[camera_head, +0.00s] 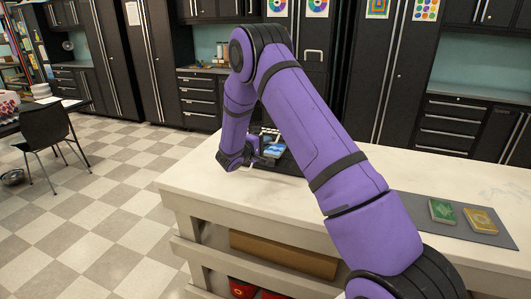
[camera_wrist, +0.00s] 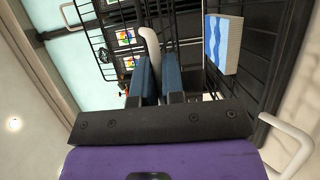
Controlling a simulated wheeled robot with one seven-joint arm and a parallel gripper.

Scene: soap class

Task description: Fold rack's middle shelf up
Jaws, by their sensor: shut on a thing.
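The rack (camera_wrist: 105,62) is a black wire frame that fills much of the upper wrist view. A white curved handle (camera_wrist: 150,42) stands between the two blue fingers of my gripper (camera_wrist: 159,62), which are shut on it. Which shelf this handle belongs to cannot be told for sure. A second white handle (camera_wrist: 290,150) sticks out at the lower right of the wrist view. In the head view my arm hides most of the rack; a dark part shows past my gripper (camera_head: 262,152) on the bench.
A blue-and-white soap bar (camera_wrist: 224,43) is at the wire mesh right of my fingers. The white bench (camera_head: 195,178) has clear room around the rack. A green box (camera_head: 442,211) and a yellow box (camera_head: 481,220) lie on a grey mat at right.

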